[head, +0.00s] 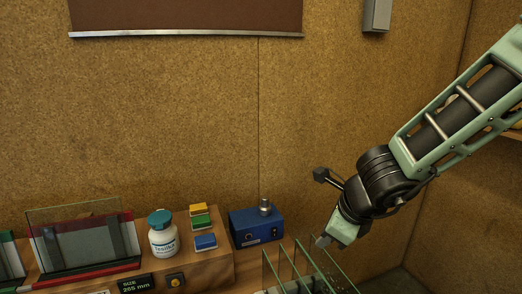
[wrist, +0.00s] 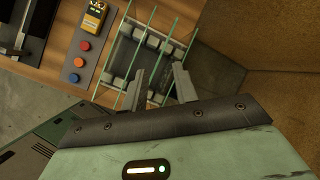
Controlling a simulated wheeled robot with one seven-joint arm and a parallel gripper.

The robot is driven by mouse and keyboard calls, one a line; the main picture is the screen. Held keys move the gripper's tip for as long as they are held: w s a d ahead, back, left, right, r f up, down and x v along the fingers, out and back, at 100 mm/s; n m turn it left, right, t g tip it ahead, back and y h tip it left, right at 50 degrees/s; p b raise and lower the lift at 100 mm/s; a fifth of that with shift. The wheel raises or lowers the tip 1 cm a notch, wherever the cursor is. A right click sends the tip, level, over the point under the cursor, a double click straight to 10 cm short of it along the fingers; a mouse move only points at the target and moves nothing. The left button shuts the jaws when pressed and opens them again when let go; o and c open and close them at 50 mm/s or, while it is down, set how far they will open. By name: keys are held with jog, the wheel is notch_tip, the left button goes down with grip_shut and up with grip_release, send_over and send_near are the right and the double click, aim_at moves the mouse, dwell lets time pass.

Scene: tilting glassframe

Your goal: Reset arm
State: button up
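My gripper (head: 322,242) hangs at the lower right in the head view, above and beside the glass panes (head: 293,262). In the wrist view its two fingers (wrist: 158,82) stand apart with nothing seen between them but the rack behind. That grey rack (wrist: 117,70) holds several upright panes with green edges and lies beyond the fingertips; I cannot tell the exact gap.
On the wooden bench (head: 215,262) stand a white bottle (head: 163,242) with a teal cap, coloured blocks (head: 201,222), a blue box (head: 256,229) with a metal knob and a size display (head: 136,285). The wrist view shows a button panel (wrist: 82,46). Cork walls close the back and right.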

jog(key=s+a+f+n+g+y+b, duration=0.1)
jog(key=s+a+f+n+b, duration=0.1)
jog(key=s+a+n, duration=0.55)
jog(key=s+a+f+n+g+y+b, duration=0.1)
jog(key=s+a+n+y+b, duration=0.2)
jog(key=n, duration=0.7)
jog(key=s+d+f+n+g+h+b, duration=0.3)
jog(key=s+d+n+h, duration=0.3)
jog(key=s+d+n, duration=0.3)
jog(key=s+f+n, duration=0.1)
jog(key=s+n, duration=0.3)
jog(key=n, duration=0.2)
jog(key=shift+b, duration=0.4)
jog(key=shift+a+f, duration=0.1)
jog(key=shift+a, duration=0.1)
